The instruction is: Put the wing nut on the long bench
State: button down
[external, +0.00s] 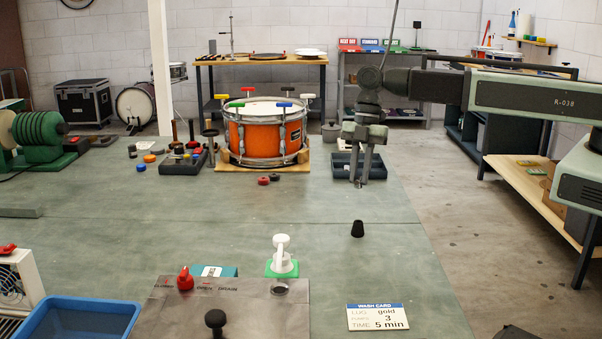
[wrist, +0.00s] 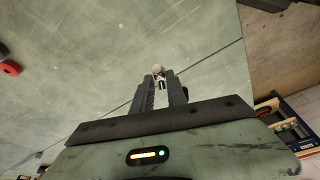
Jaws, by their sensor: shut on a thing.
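My gripper (external: 362,180) hangs from the arm over the right part of the large green-topped bench (external: 150,235), in front of a dark blue tray. In the wrist view my gripper (wrist: 161,82) is shut on a small pale metal piece, which I take as the wing nut (wrist: 158,71). It shows at the fingertips, partly hidden by the fingers. In the external view it is too small to make out. Which surface is the long bench I cannot tell for sure; a low wooden bench (external: 540,190) also runs along the right side.
An orange drum (external: 266,138) stands on a wooden board left of my gripper. A dark blue tray (external: 343,168) is right behind it. A black stopper (external: 357,229), a wash card (external: 377,317) and a blue tub (external: 80,320) are nearer. The middle of the green top is mostly clear.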

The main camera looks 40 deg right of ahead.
jog(key=w+d+r+m, duration=0.1)
jog(key=w+d, duration=0.3)
jog(key=d, duration=0.4)
jog(key=w+d+m+t+p, duration=0.1)
jog(key=w+d+m, duration=0.1)
jog(key=w+d, duration=0.35)
jog(key=w+d+r+m, duration=0.1)
jog(key=w+d, duration=0.1)
jog(key=d, duration=0.8)
jog(key=b+x, duration=0.2)
jog(key=d+b+x, duration=0.1)
jog(key=b+x, duration=0.3)
jog(key=x, duration=0.1)
jog(key=shift+d+f+b, duration=0.25)
jog(key=shift+f+b, duration=0.05)
jog(key=shift+f+b, duration=0.3)
jog(key=shift+b, duration=0.05)
jog(key=c, duration=1.3)
grip_release()
jog(key=shift+o, duration=0.2)
jog(key=p+v, duration=0.7)
jog(key=shift+d+r, duration=0.2)
jog(key=shift+r, duration=0.15)
